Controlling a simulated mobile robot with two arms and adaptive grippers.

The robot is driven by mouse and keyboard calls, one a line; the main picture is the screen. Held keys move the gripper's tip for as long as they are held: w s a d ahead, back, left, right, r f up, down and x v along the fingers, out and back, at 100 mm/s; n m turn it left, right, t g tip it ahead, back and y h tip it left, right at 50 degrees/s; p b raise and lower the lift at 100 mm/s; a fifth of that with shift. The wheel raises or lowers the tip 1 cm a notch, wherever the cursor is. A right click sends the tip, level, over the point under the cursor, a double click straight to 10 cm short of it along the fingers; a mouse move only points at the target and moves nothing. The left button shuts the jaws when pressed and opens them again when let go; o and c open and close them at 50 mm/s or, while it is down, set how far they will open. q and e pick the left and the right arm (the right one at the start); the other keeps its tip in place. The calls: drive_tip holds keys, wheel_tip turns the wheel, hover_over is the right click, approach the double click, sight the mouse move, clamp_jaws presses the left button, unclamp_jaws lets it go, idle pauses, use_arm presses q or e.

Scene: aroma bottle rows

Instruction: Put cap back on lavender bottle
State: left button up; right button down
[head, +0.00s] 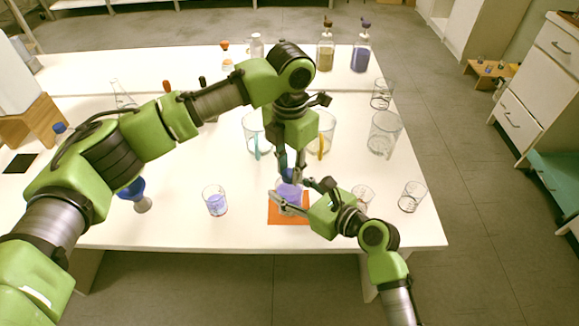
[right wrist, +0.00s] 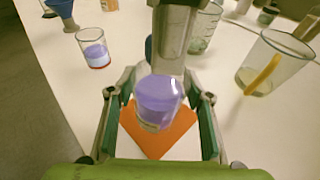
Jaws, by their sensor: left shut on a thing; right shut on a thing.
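A small clear bottle with purple liquid (head: 289,192) is at the orange mat (head: 274,219) near the table's front edge. It also shows in the right wrist view (right wrist: 158,98), between the fingers of my right gripper (head: 296,196), which is shut on it. My left gripper (head: 290,166) points down from above the bottle and is shut on a small dark blue thing, apparently the cap. The cap is mostly hidden by the fingers. Whether the cap touches the bottle's neck is not clear.
A small beaker with purple liquid (head: 215,202) stands left of the mat. Clear glasses (head: 411,197) stand to the right. Larger beakers with coloured sticks (head: 326,128) stand behind. Stoppered bottles, one with blue-violet liquid (head: 361,56), stand at the back.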

use_arm(q)
drive_tip(key=shift+m, duration=1.2)
drive_tip(key=o, duration=0.7)
drive_tip(key=shift+o, duration=0.2)
drive_tip(key=shift+r, duration=2.25)
drive_tip(key=shift+c, duration=0.4)
